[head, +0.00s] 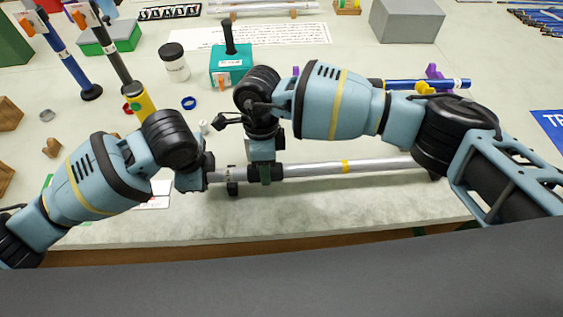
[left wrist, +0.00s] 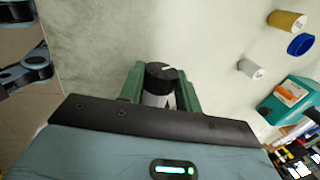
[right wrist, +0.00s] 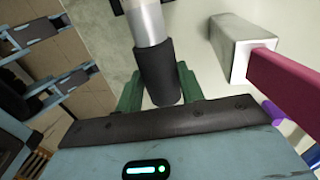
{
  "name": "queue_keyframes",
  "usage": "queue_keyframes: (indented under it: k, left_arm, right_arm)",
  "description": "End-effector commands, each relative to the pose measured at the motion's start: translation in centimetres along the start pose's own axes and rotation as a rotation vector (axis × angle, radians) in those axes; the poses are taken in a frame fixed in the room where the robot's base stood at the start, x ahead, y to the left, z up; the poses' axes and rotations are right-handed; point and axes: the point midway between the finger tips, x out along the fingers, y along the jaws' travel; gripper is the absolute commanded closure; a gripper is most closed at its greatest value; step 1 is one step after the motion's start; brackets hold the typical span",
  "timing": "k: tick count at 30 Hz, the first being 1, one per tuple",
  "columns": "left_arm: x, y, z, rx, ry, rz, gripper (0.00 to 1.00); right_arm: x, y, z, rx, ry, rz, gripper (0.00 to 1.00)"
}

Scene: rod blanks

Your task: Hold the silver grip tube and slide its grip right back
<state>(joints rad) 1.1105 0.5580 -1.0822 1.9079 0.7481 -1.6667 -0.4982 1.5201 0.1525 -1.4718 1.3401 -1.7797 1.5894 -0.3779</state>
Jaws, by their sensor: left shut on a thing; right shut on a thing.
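The silver grip tube (head: 312,169) lies left to right near the table's front edge, with a yellow band (head: 346,166) on its right part. Its black grip (head: 276,171) sits left of the band, with bare silver tube on both sides. My left gripper (head: 210,175) is shut on the tube's left end; the left wrist view shows a black end (left wrist: 160,76) between green fingers. My right gripper (head: 264,172) is shut on the grip, which also shows in the right wrist view (right wrist: 158,70). The tube's right end is partly hidden by my right arm.
A teal block (head: 231,65) with a black post stands behind, beside a white jar (head: 174,64). A blue rod (head: 405,84) lies behind my right arm. Upright rods stand at the back left, and a grey box (head: 407,20) at the back. The front edge is close.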

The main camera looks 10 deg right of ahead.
Motion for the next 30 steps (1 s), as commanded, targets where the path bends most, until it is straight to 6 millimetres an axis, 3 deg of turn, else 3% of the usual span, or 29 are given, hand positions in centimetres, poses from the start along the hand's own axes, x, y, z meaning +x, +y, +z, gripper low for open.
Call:
queue_keyframes:
  k: [9,10,15,25,30]
  left_arm:
    - [-0.1,0.1,-0.4,0.005,0.009,0.001,0.91]
    - [-0.1,0.1,-0.4,0.006,0.010,0.001,0.91]
    - [0.0,0.1,-0.3,0.005,0.008,0.001,0.91]
    - [0.0,0.1,-0.2,0.002,0.004,0.001,0.91]
    - [0.0,0.1,-0.1,0.002,0.003,0.001,0.91]
  right_arm:
    - [-0.1,0.0,0.4,0.002,-0.007,-0.004,1.00]
    - [-0.1,0.0,0.4,0.002,-0.008,-0.004,0.59]
    - [-0.1,0.0,0.4,0.001,-0.006,-0.003,0.40]
    - [-0.4,0.0,0.3,0.001,-0.004,-0.002,0.40]
    - [-2.5,-0.1,0.2,0.001,-0.004,-0.005,0.40]
